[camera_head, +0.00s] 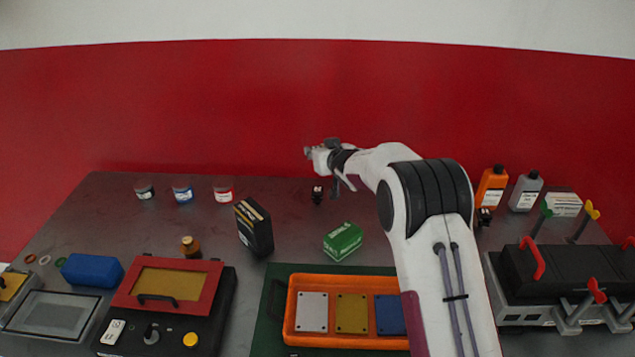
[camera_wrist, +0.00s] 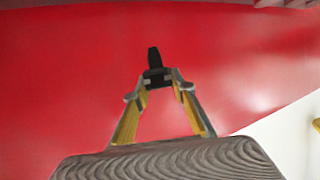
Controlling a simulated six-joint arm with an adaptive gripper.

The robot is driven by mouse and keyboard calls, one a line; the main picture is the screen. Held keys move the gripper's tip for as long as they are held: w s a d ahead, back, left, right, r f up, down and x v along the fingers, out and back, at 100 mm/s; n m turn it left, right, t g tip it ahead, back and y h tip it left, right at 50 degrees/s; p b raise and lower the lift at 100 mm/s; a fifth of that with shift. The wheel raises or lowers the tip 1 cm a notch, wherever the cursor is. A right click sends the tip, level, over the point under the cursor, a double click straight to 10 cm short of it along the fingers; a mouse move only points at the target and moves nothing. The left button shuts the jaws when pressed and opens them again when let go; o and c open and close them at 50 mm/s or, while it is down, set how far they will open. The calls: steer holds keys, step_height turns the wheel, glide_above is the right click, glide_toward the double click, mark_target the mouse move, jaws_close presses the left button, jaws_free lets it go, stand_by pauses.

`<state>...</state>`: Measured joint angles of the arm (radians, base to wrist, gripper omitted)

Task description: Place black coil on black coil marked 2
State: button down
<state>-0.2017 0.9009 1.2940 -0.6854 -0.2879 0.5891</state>
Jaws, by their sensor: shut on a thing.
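My gripper (camera_wrist: 157,82) is shut on a small black coil (camera_wrist: 154,62) in the wrist view. The coil sticks out beyond the fingertips against the red wall. In the head view my gripper (camera_head: 318,153) is raised above the back of the table and the held coil is hard to make out. A small black part (camera_head: 318,194), possibly a coil, stands on the table below my gripper. Another small dark part (camera_head: 484,216) is right of my arm. I cannot read a mark 2 on either.
The black engine block (camera_head: 520,270) with red levers is at the right. An orange tray (camera_head: 290,318) with plates, a green box (camera_head: 343,241) and a black box (camera_head: 254,228) are in front. Orange (camera_head: 491,188) and grey (camera_head: 525,192) bottles stand at the back right.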

steer(key=shift+f, duration=2.6)
steer(key=shift+f, duration=1.85)
steer(key=shift+f, duration=0.15)
steer(key=c, duration=1.7)
jaws_free()
steer(key=shift+s+d, duration=0.1)
steer(key=shift+s, duration=0.05)
steer(key=v, duration=1.2)
steer(key=shift+r, duration=0.2)
